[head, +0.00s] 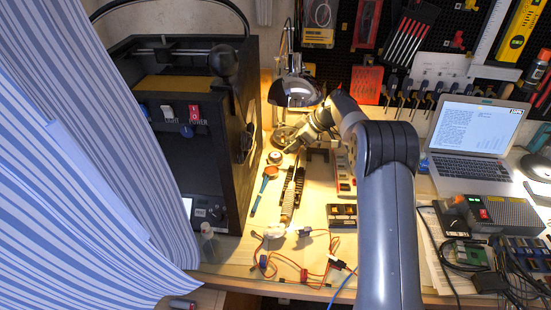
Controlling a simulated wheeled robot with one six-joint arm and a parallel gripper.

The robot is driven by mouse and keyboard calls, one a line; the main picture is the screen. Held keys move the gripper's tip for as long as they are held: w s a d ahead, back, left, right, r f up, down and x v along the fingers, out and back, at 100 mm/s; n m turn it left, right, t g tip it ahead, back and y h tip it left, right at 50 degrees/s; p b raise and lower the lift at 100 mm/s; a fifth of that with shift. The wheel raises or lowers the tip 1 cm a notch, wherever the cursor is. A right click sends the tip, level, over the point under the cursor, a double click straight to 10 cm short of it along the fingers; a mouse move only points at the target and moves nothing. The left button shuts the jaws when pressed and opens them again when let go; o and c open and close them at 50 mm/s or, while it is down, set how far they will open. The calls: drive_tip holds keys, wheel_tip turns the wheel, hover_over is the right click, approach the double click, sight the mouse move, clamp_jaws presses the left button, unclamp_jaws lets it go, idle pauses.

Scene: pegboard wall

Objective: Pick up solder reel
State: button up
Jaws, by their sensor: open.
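A small round object that looks like the solder reel (275,157) lies on the lit wooden bench, just right of the large black machine. It is small in the view, so its details are hard to make out. My gripper (289,149) is at the end of my arm, close to the reel on its upper right, under the lamp. The jaws are open and nothing shows between them. I cannot tell how high the fingertips are above the bench.
A black boxed machine (195,125) stands close on the left. A desk lamp (297,92) is behind. A blue-handled tool (264,187) lies in front of the reel. Wires (300,265) lie near the front edge. A laptop (470,140) stands right. A striped curtain (80,190) covers the left.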

sight(275, 155)
drive_tip(key=p+x, duration=0.1)
drive_tip(key=x, duration=0.7)
drive_tip(key=shift+a+r, duration=0.1)
drive_tip(key=c, duration=0.7)
drive_tip(key=shift+c, duration=0.4)
drive_tip(key=shift+r, duration=0.15)
